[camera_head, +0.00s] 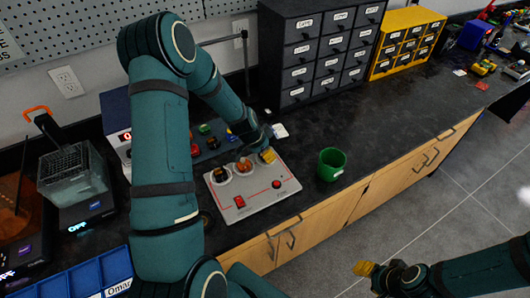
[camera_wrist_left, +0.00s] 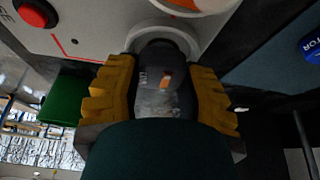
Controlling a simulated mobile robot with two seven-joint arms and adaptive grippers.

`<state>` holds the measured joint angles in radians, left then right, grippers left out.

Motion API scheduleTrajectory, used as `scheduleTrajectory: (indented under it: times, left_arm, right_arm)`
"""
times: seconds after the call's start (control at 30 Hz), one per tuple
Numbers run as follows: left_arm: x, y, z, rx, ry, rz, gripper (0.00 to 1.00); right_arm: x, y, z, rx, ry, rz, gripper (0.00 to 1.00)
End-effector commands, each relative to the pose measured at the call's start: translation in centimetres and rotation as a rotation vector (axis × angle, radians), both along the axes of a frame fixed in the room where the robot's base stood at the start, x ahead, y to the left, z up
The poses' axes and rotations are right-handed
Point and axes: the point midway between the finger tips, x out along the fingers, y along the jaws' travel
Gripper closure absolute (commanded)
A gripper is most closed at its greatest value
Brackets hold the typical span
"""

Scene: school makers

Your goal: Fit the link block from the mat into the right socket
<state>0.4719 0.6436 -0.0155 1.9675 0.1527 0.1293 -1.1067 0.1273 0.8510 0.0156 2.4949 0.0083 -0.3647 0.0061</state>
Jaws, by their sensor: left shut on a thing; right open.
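The light grey panel (camera_head: 255,198) lies on the dark counter with a row of round sockets along its back. The left socket (camera_head: 221,175) holds a dark piece, and the middle socket (camera_head: 243,167) has an orange piece at it. My left gripper (camera_head: 267,155) is at the row's right end. In the left wrist view, its yellow fingers (camera_wrist_left: 160,98) are shut on a dark grey link block (camera_wrist_left: 158,72) with a small orange mark. The block's far end is at the white ring of the right socket (camera_wrist_left: 160,32); its depth is unclear. My right gripper (camera_head: 376,270) is open, away from the counter.
A green cup (camera_head: 331,164) stands right of the panel. Black drawers (camera_head: 318,50) and yellow drawers (camera_head: 406,42) stand at the back. Blue bins (camera_head: 80,279) are at the lower left. The counter right of the cup is mostly clear.

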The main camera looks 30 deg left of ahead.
Motion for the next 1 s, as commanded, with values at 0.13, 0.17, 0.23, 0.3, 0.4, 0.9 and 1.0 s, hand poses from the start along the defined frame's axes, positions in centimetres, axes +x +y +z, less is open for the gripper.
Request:
scheduleTrajectory:
  times: [0.13,0.17,0.23,0.3,0.4,0.9,1.0]
  left_arm:
    - [-0.01,-0.02,0.02,0.000,0.000,0.000,0.86]
    - [0.00,-0.01,0.02,0.000,0.000,0.000,0.86]
    - [0.00,-0.01,0.02,0.000,0.000,0.000,0.86]
    - [0.00,-0.01,0.02,0.000,0.000,0.000,0.86]
    - [0.00,0.00,0.02,0.000,0.000,0.000,0.86]
    - [0.00,-0.01,-0.03,-0.001,0.000,0.000,0.86]
    - [0.00,-0.01,0.01,0.000,0.000,0.000,0.86]
  right_arm:
    - [0.00,0.00,-0.02,0.000,0.000,0.000,0.53]
    - [0.00,0.00,-0.02,0.000,0.000,0.000,0.53]
    - [0.00,0.00,-0.02,0.000,0.000,0.000,0.53]
    - [0.00,0.01,-0.02,0.000,0.000,0.000,0.53]
    - [0.00,0.01,-0.02,0.000,0.000,0.000,0.53]
    - [-0.01,0.00,-0.59,0.000,0.000,0.000,0.53]
    - [0.00,0.00,-0.55,0.000,0.000,0.000,0.53]
